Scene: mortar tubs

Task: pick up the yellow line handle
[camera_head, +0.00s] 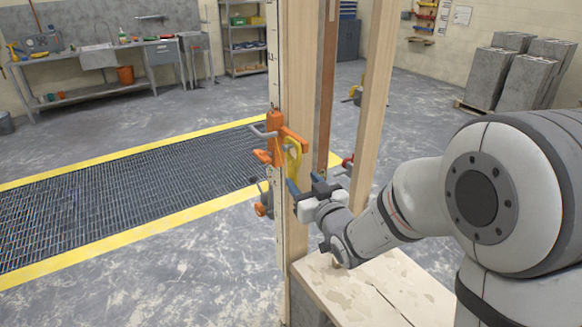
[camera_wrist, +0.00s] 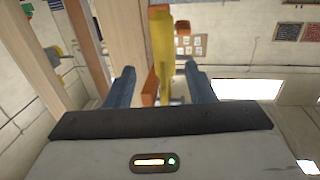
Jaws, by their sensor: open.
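The yellow line handle (camera_head: 294,163) hangs on the side of an orange bracket (camera_head: 275,143), which is fixed on a white graduated strip at the wooden post. In the wrist view the yellow handle (camera_wrist: 161,48) stands upright between my two blue fingers, with an orange part beside its lower end. My gripper (camera_wrist: 159,70) is open, with a gap visible on each side of the handle. In the head view my gripper (camera_head: 298,187) is just below and right of the handle; its far finger is partly hidden. I cannot tell whether a finger touches the handle.
The wooden post (camera_head: 300,90) stands right beside the handle, with a second post (camera_head: 372,100) to the right. A pale board (camera_head: 385,285) lies below my arm. A yellow-edged floor grating (camera_head: 130,190) spreads left. Grey blocks (camera_head: 500,80) stand far right.

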